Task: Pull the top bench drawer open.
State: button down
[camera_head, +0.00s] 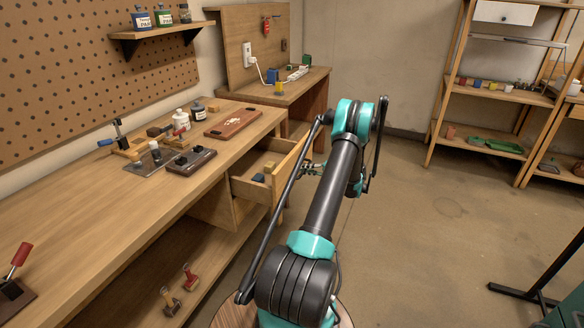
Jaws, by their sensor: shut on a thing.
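The top bench drawer (246,188) is pulled out from the wooden workbench (75,237), and its inside shows. A dark blue block and a tan block lie in it. My gripper (307,169) is at the outer side of the drawer front (287,163), shut on the drawer's handle. The handle itself is too small and too covered by the fingers to see clearly. My arm crosses the middle of the view and hides part of the floor beyond it.
A brown tray (232,123), bottles (181,120) and small tools stand on the bench top. Stamps (189,277) lie on the lower shelf. A second bench (277,93) stands behind. Shelving (490,95) is at the back right. The floor (440,215) right of my arm is clear.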

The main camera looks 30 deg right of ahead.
jog(key=shift+f+v, duration=0.2)
jog(key=shift+v, duration=0.7)
jog(key=shift+f+v, duration=0.2)
jog(key=shift+v, duration=0.75)
jog(key=shift+s, duration=0.1)
jog(key=c, duration=1.6)
grip_release()
jog(key=shift+o, duration=0.2)
jog(key=shift+d, duration=0.1)
jog(key=v, duration=1.2)
jog(key=shift+f, duration=0.1)
